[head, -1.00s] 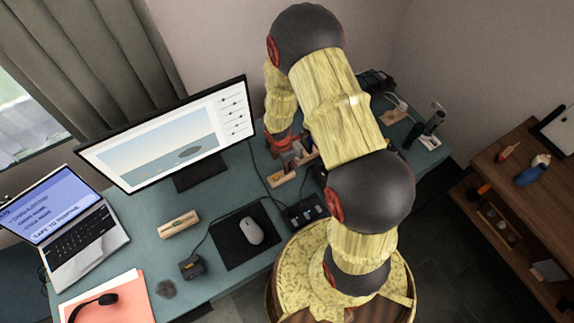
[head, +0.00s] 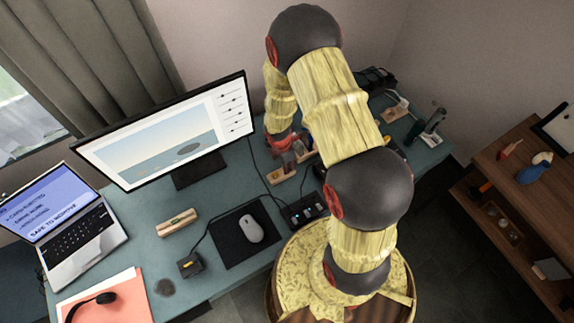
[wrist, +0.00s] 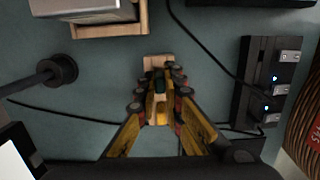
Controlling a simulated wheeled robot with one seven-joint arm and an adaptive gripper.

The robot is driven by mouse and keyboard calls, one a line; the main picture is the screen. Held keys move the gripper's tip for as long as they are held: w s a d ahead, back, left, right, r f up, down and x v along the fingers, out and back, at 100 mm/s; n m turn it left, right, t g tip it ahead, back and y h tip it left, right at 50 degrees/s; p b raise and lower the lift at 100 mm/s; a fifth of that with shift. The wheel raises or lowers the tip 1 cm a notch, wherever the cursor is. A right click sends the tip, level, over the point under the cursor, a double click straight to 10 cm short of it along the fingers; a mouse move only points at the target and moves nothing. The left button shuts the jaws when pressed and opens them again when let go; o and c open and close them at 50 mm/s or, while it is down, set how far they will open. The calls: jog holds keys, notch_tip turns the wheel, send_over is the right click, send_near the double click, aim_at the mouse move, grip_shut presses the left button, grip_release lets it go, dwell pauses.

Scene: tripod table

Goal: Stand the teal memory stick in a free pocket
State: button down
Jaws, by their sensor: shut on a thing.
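My gripper (wrist: 158,80) is shut on the dark teal memory stick (wrist: 159,87), which shows between its fingertips in the wrist view. A small pale wooden block (wrist: 158,62) lies straight below and beyond the fingertips. The fingers and the stick hide much of the block, so I cannot tell whether the stick touches it or which pockets are free. A yellow piece (wrist: 161,115) shows between the fingers, nearer my wrist. In the head view my gripper (head: 287,155) is small and partly hidden, above the wooden block (head: 275,177).
A black hub (wrist: 262,88) with several lit modules stands to the right in the wrist view. A wooden-framed box (wrist: 105,28) is at upper left, beside a dark round-ended post (wrist: 60,70). Cables cross the teal table (head: 225,185). The monitor (head: 170,140) stands left of my arm.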

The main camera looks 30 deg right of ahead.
jog(key=shift+f, duration=0.25)
jog(key=c, duration=1.8)
grip_release()
jog(key=shift+c, duration=0.2)
notch_tip(320, 180, up, 12)
jog(key=a, duration=0.1)
jog(key=shift+a, duration=0.2)
jog(key=shift+w+f, duration=0.1)
